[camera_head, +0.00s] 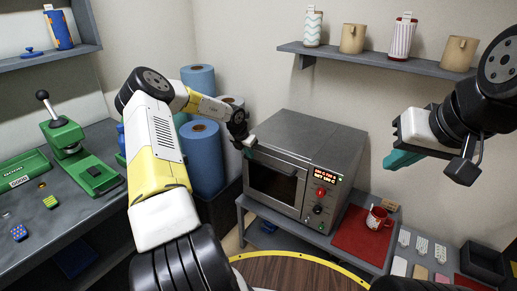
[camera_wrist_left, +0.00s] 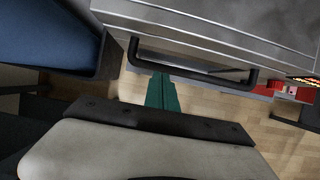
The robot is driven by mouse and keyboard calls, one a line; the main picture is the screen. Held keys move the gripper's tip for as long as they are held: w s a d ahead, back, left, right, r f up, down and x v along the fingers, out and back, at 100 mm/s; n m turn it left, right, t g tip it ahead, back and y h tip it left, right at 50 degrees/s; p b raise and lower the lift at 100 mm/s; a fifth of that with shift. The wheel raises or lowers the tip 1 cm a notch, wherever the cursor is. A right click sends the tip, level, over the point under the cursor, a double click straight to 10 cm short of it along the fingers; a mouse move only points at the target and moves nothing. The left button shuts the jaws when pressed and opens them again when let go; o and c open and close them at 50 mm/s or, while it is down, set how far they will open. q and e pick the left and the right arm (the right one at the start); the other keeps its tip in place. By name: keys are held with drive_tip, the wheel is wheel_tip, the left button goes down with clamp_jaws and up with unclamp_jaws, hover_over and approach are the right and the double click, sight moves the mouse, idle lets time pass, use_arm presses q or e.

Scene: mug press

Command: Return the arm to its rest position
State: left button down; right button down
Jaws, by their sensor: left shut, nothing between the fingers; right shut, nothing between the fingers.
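My left arm reaches from the bottom of the head view toward the oven. My left gripper (camera_head: 249,149) is at the oven's upper left front edge. In the left wrist view its green fingers (camera_wrist_left: 161,92) are together and empty, close to the black oven door handle (camera_wrist_left: 190,73); I cannot tell whether they touch it. The steel oven (camera_head: 312,140) has its door shut and a lit red display. My right gripper (camera_head: 402,159) is shut and empty, held in the air at the right, above the side table.
A green press (camera_head: 65,135) is on the left bench. A shelf (camera_head: 375,62) with several cups hangs above the oven.

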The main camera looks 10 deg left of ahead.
use_arm(q)
drive_tip(key=w+d+r+m+t+y, duration=0.1)
drive_tip(key=w+d+r+m+t, duration=0.15)
drive_tip(key=r, duration=0.55)
drive_tip(key=w+d+r+m+t, duration=0.1)
drive_tip(key=r+m, duration=0.2)
drive_tip(key=r, duration=0.6)
drive_tip(key=w+d+r+m+t+y, duration=0.1)
drive_tip(key=w+d+r+m+t, duration=0.1)
drive_tip(key=r, duration=0.6)
drive_tip(key=s+d+r+m+t+h, duration=0.1)
drive_tip(key=s+d+r+m+h, duration=0.1)
drive_tip(key=s+d+r+m, duration=0.5)
drive_tip(key=s+d+r+m+t+h, duration=0.1)
drive_tip(key=s+d+r+m+h, duration=0.1)
drive_tip(key=s+d+r+m, duration=0.45)
drive_tip(key=s+r+m+g+h, duration=0.1)
drive_tip(key=s+r+m+g, duration=0.15)
drive_tip(key=s+m, duration=0.7)
drive_tip(key=s+a+f+g, duration=0.1)
drive_tip(key=s+a+f, duration=0.1)
drive_tip(key=s, duration=0.6)
drive_tip(key=s+a+f+m+g+y, duration=0.1)
drive_tip(key=s+a+f, duration=0.1)
drive_tip(key=s, duration=0.6)
drive_tip(key=s+a+f+m+g+y, duration=0.1)
drive_tip(key=s+a+f, duration=0.2)
drive_tip(key=s, duration=0.5)
drive_tip(key=shift+s+f, duration=0.2)
drive_tip(key=shift+s, duration=0.15)
